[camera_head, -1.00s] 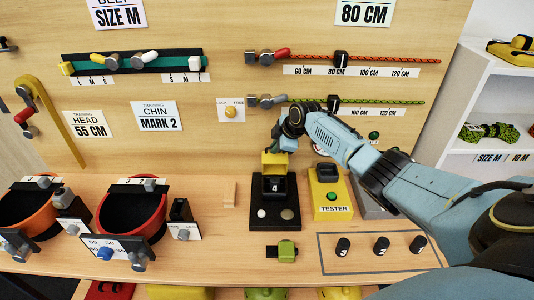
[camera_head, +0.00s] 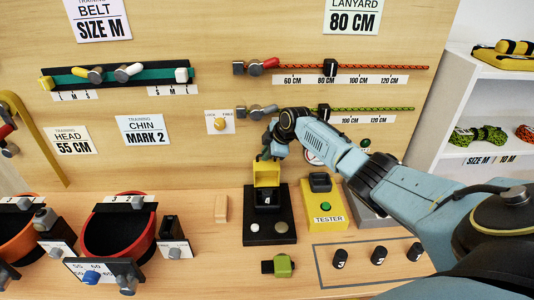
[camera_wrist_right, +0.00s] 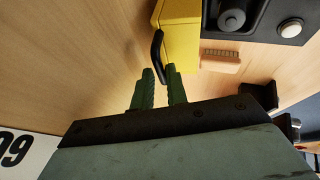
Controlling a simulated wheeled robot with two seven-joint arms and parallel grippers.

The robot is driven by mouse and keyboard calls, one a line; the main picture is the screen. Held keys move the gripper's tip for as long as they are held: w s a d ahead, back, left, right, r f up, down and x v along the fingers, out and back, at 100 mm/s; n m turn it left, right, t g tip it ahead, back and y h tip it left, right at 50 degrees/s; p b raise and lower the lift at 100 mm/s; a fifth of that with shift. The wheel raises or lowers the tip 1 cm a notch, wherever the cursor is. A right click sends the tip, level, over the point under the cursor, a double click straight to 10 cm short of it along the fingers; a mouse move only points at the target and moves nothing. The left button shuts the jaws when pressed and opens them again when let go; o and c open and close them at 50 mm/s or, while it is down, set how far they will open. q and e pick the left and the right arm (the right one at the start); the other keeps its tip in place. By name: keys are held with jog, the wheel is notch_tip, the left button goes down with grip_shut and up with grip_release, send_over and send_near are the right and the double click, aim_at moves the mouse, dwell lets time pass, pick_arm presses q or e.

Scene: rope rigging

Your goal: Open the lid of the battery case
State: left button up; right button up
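The battery case (camera_head: 267,203) is a small black box marked 4 on a black base plate (camera_head: 257,234). Its yellow lid (camera_head: 267,172) stands raised at the back, roughly upright, with the box below it exposed. In the right wrist view the yellow lid (camera_wrist_right: 180,35) is close, with a curved black handle (camera_wrist_right: 158,50) on its side. My right gripper (camera_wrist_right: 160,72) has its two green fingers apart, with the handle's end between or just in front of the tips; contact is unclear. In the head view my right gripper (camera_head: 266,155) is just above and behind the lid. My left gripper is not in view.
A yellow tester (camera_head: 322,205) stands right of the case. A green-topped buckle (camera_head: 282,265) lies in front. Several black numbered knobs (camera_head: 379,256) sit at right. The upright board (camera_head: 180,160) is close behind.

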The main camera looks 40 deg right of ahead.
jog(key=shift+o, duration=1.3)
jog(key=shift+s+d+r, duration=0.1)
jog(key=shift+s+r, duration=0.2)
jog(key=shift+r, duration=0.25)
jog(key=p+v, duration=0.1)
jog(key=v, duration=1.1)
